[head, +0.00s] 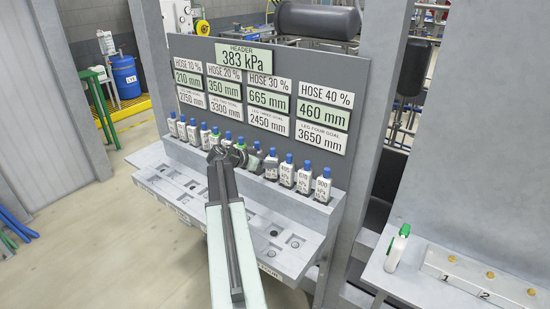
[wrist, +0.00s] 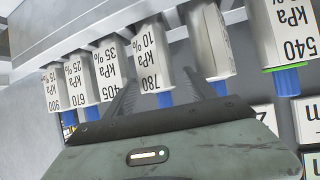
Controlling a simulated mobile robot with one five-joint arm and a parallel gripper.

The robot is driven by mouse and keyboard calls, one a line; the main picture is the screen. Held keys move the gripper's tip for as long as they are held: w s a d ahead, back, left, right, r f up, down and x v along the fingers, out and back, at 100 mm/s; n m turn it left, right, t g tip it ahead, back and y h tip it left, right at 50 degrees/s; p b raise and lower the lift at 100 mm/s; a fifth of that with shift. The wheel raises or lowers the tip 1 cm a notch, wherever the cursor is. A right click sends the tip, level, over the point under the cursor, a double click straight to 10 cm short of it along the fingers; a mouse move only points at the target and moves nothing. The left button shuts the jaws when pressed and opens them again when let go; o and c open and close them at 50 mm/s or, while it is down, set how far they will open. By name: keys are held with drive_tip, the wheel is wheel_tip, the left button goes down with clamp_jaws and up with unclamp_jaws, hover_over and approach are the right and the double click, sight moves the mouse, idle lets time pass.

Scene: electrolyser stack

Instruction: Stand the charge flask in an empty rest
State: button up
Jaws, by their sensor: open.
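Several white flasks with mostly blue caps stand in a row on the upper shelf in the head view, among them a flask marked 900 (head: 323,187). I cannot tell which is the charge flask. My gripper (head: 228,155) is at the middle of this row and hides some flasks. In the wrist view my open gripper (wrist: 158,80) has its fingers on either side of a flask marked 780 kPa 10% (wrist: 150,58); contact is unclear. A flask marked 540 kPa (wrist: 285,35) has a green ring. Square recesses, one of them an empty rest (head: 295,242), line the lower ledge.
A grey panel (head: 365,75) with pressure and hose readings rises behind the row. Close neighbours flank the gripper, including a flask marked 405 kPa 35% (wrist: 108,72).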

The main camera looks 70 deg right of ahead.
drive_tip(key=p+v, duration=0.1)
drive_tip(key=v, duration=0.4)
drive_tip(key=w+a+f+n+t+y, duration=0.2)
drive_tip(key=w+a+f+n, duration=0.15)
drive_tip(key=w+a, duration=0.55)
drive_tip(key=w+a+f+n+t+y, duration=0.15)
drive_tip(key=w+a+n, duration=0.3)
drive_tip(key=a, duration=0.75)
drive_tip(key=w+a+f+n+t+y, duration=0.1)
drive_tip(key=w+a+f+n+t, duration=0.2)
drive_tip(key=w+a, duration=0.65)
drive_tip(key=a+f+n+y, duration=0.2)
drive_tip(key=a+n, duration=0.2)
drive_tip(key=a, duration=0.9)
drive_tip(key=a+f+n+y+b, duration=0.1)
drive_tip(key=a+n, duration=0.3)
drive_tip(key=a, duration=0.9)
drive_tip(key=a+f+n+g+y+b, duration=0.1)
drive_tip(key=a+f+n+y, duration=0.2)
drive_tip(key=a, duration=1)
drive_tip(key=shift+s+a+f+n, duration=0.35)
drive_tip(key=shift+a+f+n, duration=0.05)
drive_tip(key=shift+n, duration=0.2)
drive_tip(key=shift+y, duration=0.25)
